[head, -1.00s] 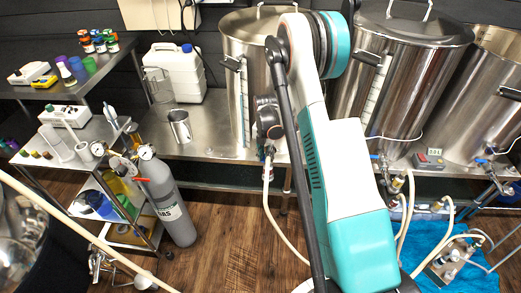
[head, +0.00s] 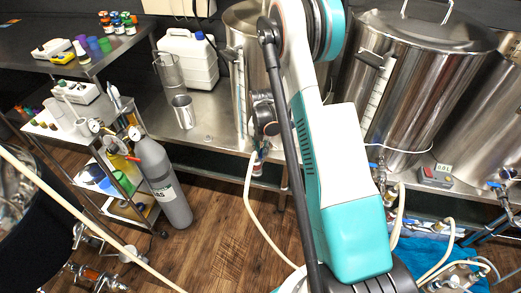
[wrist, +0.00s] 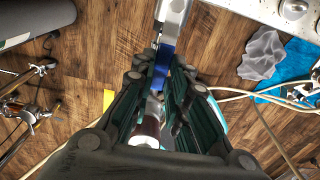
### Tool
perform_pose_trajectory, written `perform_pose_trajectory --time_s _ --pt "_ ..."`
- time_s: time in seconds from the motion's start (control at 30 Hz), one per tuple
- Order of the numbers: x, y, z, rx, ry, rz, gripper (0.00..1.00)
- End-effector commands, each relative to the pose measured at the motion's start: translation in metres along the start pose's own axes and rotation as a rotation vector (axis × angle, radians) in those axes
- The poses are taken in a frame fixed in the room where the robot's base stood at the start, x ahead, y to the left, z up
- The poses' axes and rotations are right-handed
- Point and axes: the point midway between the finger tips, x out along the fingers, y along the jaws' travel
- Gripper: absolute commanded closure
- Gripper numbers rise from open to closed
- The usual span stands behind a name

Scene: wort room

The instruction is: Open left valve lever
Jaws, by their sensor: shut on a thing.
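The blue valve lever (wrist: 164,66) lies between my fingertips in the wrist view, running down from a steel fitting (wrist: 173,12) at the top. My gripper (wrist: 163,84) is shut on this lever; its far end is partly hidden by the fingers. A dark red hose fitting (wrist: 146,130) shows between the fingers, nearer the palm. In the head view, the left kettle (head: 246,25) stands mostly behind my arm, with its valve and hose fitting (head: 256,158) low at the front. The lever itself is too small to make out there, and my fingertips are not clear.
A pale hose (head: 251,205) hangs from the left valve to the floor. A grey gas cylinder (head: 165,185) and a cart (head: 128,208) stand at left. The middle kettle (head: 425,80) is at right. A blue mat (head: 412,262) with fittings lies at lower right. Wood floor between is open.

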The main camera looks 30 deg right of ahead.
Motion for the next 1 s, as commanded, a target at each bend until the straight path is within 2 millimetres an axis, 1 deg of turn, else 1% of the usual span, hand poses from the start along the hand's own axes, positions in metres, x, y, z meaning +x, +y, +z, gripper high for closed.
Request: perform_pose_trajectory --time_s 0.13,0.17,0.2,0.23,0.53,0.67,0.77,0.87,1.0 --pt "0.0 -0.001 0.001 -0.003 -0.002 -0.003 1.0" --pt "0.0 -0.001 0.001 -0.003 -0.002 -0.003 0.8" --pt "0.0 -0.001 0.001 -0.003 -0.002 -0.003 0.71" --pt "0.0 -0.001 0.001 -0.002 -0.002 -0.003 0.65" --pt "0.0 -0.001 0.001 -0.001 -0.001 -0.002 0.65" --pt "-0.005 0.0 0.001 -0.001 -0.001 -0.002 0.65" --pt "-0.017 0.0 0.0 -0.001 -0.001 -0.002 0.65" --pt "-0.034 -0.001 0.0 -0.001 -0.001 -0.002 0.65" --pt "-0.061 -0.001 0.0 -0.001 -0.001 -0.002 0.65"
